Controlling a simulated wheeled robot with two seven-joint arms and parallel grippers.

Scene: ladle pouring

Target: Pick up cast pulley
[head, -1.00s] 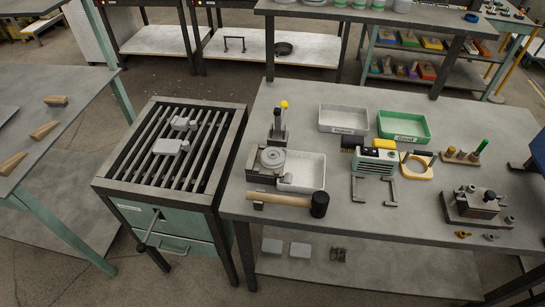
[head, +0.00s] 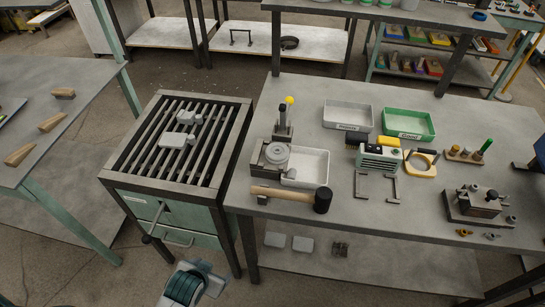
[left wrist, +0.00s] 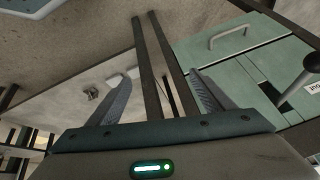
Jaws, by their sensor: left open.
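A round grey disc (head: 276,153), which looks like the cast pulley, sits on a dark fixture (head: 256,160) at the left of the workbench. Two flat grey castings also lie on the slatted grate, a nearer one (head: 174,140) and a farther one (head: 186,118). My left gripper (head: 200,277) is low at the bottom of the head view, in front of the grate stand and below the bench top, well apart from the disc. In the left wrist view its two fingers (left wrist: 162,78) are spread with nothing between them. My right gripper is not in view.
A mallet (head: 292,196) lies along the bench's front edge, beside a pale tray (head: 308,168). A grey bin (head: 348,117) and a green bin (head: 407,124) stand behind. The grate stand (head: 112,176) has a projecting lever and handle.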

